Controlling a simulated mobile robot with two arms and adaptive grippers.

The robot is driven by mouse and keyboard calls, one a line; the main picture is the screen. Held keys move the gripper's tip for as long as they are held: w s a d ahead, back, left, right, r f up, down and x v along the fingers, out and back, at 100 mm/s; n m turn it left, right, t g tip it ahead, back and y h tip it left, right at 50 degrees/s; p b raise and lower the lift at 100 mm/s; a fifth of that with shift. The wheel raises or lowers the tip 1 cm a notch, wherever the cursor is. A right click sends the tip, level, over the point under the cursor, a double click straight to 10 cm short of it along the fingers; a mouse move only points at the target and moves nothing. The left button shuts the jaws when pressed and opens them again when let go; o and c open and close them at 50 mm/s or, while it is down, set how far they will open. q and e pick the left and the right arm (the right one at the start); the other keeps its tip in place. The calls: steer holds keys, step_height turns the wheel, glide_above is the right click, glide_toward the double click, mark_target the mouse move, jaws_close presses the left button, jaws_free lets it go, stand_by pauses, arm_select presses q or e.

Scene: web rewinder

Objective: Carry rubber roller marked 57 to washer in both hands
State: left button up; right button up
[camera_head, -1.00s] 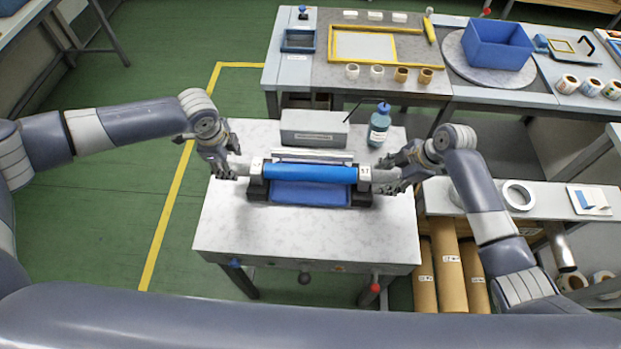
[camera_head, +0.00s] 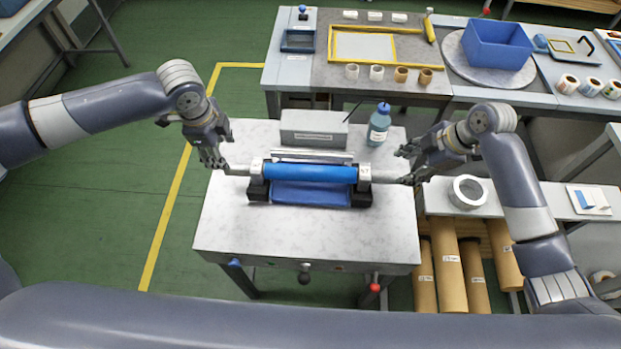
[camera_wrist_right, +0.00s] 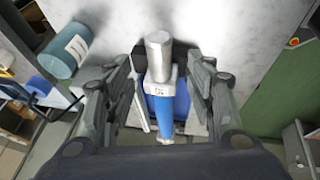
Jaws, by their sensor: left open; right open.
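The blue rubber roller (camera_head: 310,173) lies level across the dark end supports of the washer (camera_head: 310,194) on the grey-topped table. Its bare metal shaft ends stick out at both sides; a white label sits near each end, with digits too small to read surely. My left gripper (camera_head: 219,160) is open, just beyond the left shaft end. My right gripper (camera_head: 406,166) is open, just beyond the right shaft end. In the right wrist view the roller's shaft end (camera_wrist_right: 158,50) and label (camera_wrist_right: 160,90) show between the spread fingers, which appear clear of it.
A grey box (camera_head: 313,128) and a blue-capped bottle (camera_head: 379,125) stand behind the washer. A low shelf at the right holds a tape-like ring (camera_head: 468,191), with brown rolls (camera_head: 447,262) below. The table front (camera_head: 300,235) is clear.

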steer(key=shift+v, duration=1.6)
